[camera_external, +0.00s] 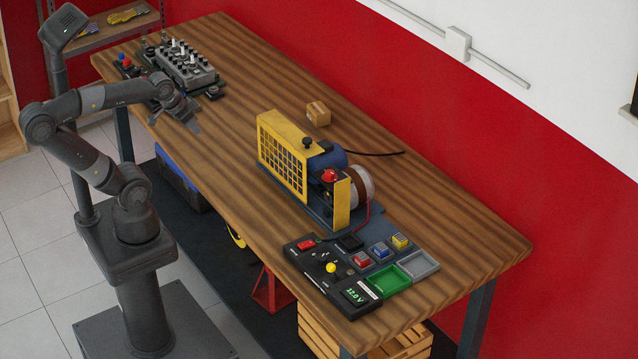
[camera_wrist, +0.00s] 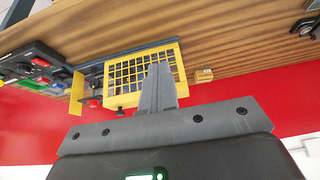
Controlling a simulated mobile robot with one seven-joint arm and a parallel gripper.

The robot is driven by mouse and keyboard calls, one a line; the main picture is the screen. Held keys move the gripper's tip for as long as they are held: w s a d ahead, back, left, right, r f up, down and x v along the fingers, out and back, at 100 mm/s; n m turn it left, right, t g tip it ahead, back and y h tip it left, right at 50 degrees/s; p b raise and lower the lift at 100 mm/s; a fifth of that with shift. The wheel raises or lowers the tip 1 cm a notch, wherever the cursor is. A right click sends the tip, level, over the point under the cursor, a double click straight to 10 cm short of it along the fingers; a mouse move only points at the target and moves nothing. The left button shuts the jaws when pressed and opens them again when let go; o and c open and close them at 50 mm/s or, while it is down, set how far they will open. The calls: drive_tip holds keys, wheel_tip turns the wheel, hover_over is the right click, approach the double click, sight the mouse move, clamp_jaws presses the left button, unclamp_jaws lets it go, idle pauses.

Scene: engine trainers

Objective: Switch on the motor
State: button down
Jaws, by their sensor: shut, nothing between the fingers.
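The switch's position is too small to tell. My gripper (camera_external: 195,126) is shut and empty, over the bench's far-left part, well away from the panel. In the wrist view my gripper (camera_wrist: 160,68) overlaps the yellow guard (camera_wrist: 128,76).
A grey engine block (camera_external: 185,65) stands at the bench's far end. A small cardboard box (camera_external: 318,113) sits behind the motor. Green (camera_external: 384,282) and grey (camera_external: 418,265) trays and small coloured blocks lie beside the panel. The bench between my gripper and the guard is clear.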

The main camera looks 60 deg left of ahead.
drive_tip(key=w+d+r+m+g, duration=0.1)
drive_tip(key=w+d+m, duration=0.3)
drive_tip(key=w+d, duration=0.25)
drive_tip(key=m+g+h, duration=0.3)
drive_tip(key=m+g, duration=0.2)
drive_tip(key=m, duration=0.9)
hover_over(303, 244)
drive_tip(key=w+a, duration=0.1)
drive_tip(key=a, duration=0.3)
wheel_tip(303, 244, down, 7)
drive_tip(key=shift+d+r, duration=0.2)
drive_tip(key=x, duration=1.2)
drive_tip(key=shift+s+a+f, duration=0.15)
drive_tip(key=shift+a+f, duration=0.05)
drive_tip(key=shift+f, duration=0.05)
drive_tip(key=shift+s+f, duration=0.1)
drive_tip(key=shift+f, duration=0.65)
